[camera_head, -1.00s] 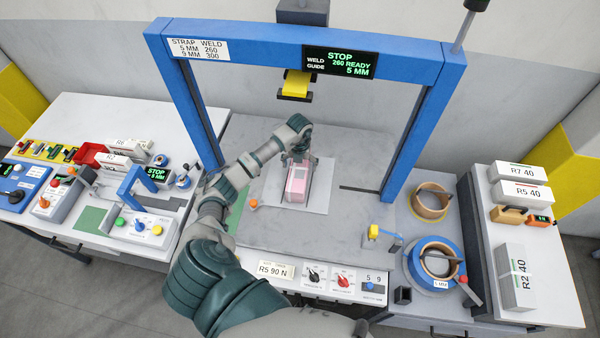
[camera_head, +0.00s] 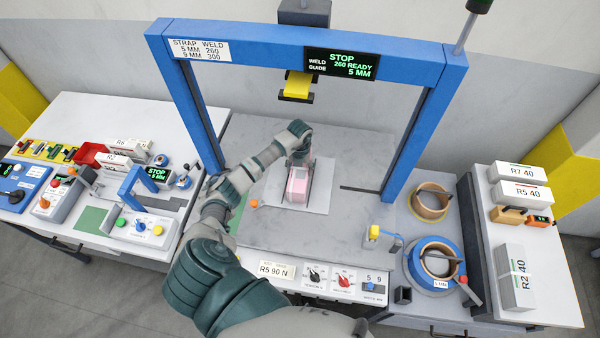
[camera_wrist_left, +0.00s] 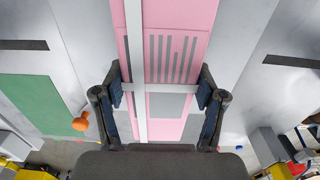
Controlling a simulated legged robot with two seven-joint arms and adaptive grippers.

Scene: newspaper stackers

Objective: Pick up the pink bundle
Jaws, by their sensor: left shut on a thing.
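The pink bundle (camera_head: 298,186) lies on a pale square plate (camera_head: 318,202) under the blue strapping arch in the head view. In the left wrist view the pink bundle (camera_wrist_left: 188,40) has grey printed bars and a pale strap running along it. My left gripper (camera_head: 300,160) is over the bundle's far part in the head view. In the left wrist view the left gripper (camera_wrist_left: 160,90) has one finger on each side of the bundle, shut on it. The fingers hide part of its sides. My right gripper is not in view.
The blue arch (camera_head: 265,38) stands around the work area. An orange knob (camera_head: 253,203) lies left of the plate. Strap rolls (camera_head: 435,262) and a side table with white bundles (camera_head: 515,275) are at right. A control table (camera_head: 85,240) is at left.

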